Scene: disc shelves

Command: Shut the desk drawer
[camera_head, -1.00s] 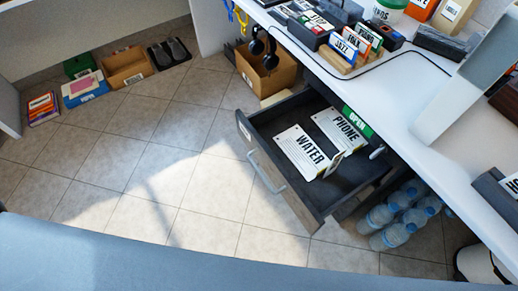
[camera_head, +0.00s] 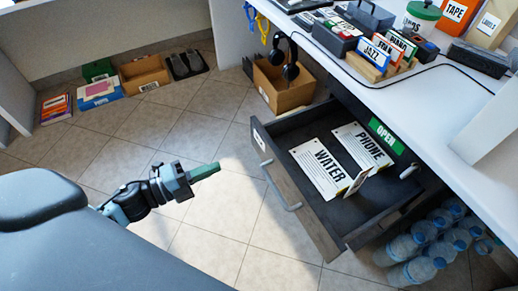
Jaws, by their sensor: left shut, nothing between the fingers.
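The desk drawer (camera_head: 293,218) is pulled well out from under the white desk (camera_head: 405,110). Its front has a pale bar handle (camera_head: 280,186) and faces left, towards my left gripper. Inside lie a WATER card (camera_head: 318,170) and a PHONE card (camera_head: 360,146). A green OPEN label (camera_head: 386,136) shows at the drawer's back edge. My left gripper (camera_head: 207,171) is shut and empty, to the left of the drawer front and apart from the handle. My right gripper is not in view.
Water bottles (camera_head: 412,243) stand on the floor right of the drawer. Boxes and books line the far left wall. Tiled floor (camera_head: 215,225) left of the drawer is clear.

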